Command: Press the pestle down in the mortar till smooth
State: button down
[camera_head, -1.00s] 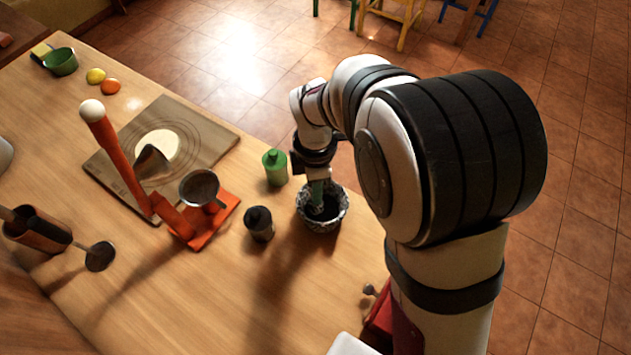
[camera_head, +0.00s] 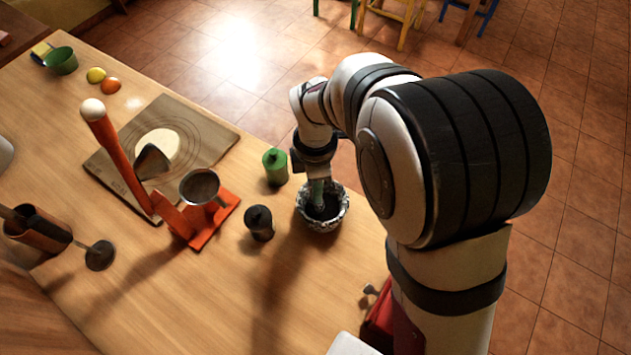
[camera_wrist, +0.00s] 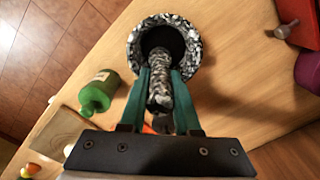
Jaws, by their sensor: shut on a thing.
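A speckled black-and-white stone mortar (camera_head: 335,221) stands upright on the wooden counter, below my arm's end. In the wrist view its thick rim (camera_wrist: 133,47) and dark inside show at the top middle. My gripper (camera_head: 318,186) is above the mortar. It is shut on the speckled pestle (camera_wrist: 161,97), which lies between its two green fingers in the wrist view (camera_wrist: 160,85). The pestle's far end reaches into the mortar's mouth. I cannot tell whether it touches the bottom, and the head view mostly hides the pestle behind the gripper.
A green bottle (camera_head: 275,168) and a dark shaker (camera_head: 259,224) stand left of the mortar. An orange lever press (camera_head: 215,221) and a wooden board (camera_head: 205,138) are farther left. The counter just below the mortar is clear.

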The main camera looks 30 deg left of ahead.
jog(key=shift+f, duration=0.75)
jog(key=shift+r, duration=1.05)
jog(key=shift+s+d, duration=0.25)
jog(key=shift+d, duration=0.25)
jog(key=shift+s+d, duration=0.2)
jog(key=shift+d, duration=0.3)
jog(key=shift+f, duration=0.1)
